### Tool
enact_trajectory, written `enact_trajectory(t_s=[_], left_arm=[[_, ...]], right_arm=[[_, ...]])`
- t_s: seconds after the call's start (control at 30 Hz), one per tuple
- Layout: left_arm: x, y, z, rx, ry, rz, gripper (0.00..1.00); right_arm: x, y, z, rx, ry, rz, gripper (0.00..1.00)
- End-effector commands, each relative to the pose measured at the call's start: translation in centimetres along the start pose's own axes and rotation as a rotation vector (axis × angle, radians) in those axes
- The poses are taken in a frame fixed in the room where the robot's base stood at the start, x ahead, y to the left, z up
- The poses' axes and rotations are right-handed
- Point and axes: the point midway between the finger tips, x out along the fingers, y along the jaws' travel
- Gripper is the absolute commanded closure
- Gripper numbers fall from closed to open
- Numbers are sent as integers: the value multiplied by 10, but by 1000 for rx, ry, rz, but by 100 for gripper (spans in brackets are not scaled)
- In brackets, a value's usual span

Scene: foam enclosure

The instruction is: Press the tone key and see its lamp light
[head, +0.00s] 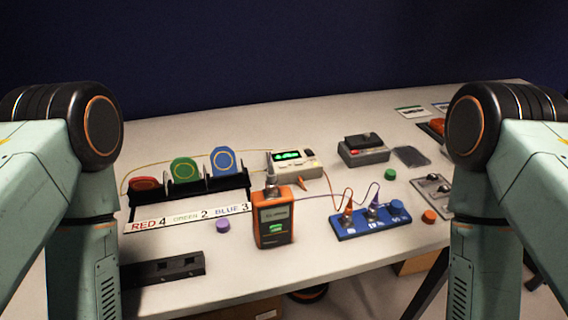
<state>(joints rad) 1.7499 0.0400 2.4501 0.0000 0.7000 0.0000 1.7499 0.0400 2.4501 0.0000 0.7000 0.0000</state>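A grey box (363,152) with a black top part and a small red spot stands at the back right of the table. An orange handheld device (273,218) with a small screen and a lit green key (276,229) stands near the front middle. I cannot tell which of these carries the tone key, and no label reads clearly as that. A pale instrument (295,163) with a glowing green display sits behind the orange device. No separate lamp can be told for sure. Both my grippers are outside the picture; only my arm links show at left and right.
A blue strip (370,222) with wired plugs lies right of the orange device. A black rack (190,190) with red, green and blue plates stands left, behind a label strip. A black bar (162,270) lies at front left. Loose purple, green and orange caps dot the table.

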Motion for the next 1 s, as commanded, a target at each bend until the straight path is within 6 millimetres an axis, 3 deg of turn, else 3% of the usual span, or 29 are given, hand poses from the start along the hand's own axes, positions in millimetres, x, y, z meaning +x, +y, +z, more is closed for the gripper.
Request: enact_trajectory(t_s=[0.2, 1.0], left_arm=[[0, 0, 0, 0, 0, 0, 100], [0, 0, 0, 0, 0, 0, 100]], right_arm=[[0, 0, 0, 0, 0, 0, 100], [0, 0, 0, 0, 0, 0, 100]])
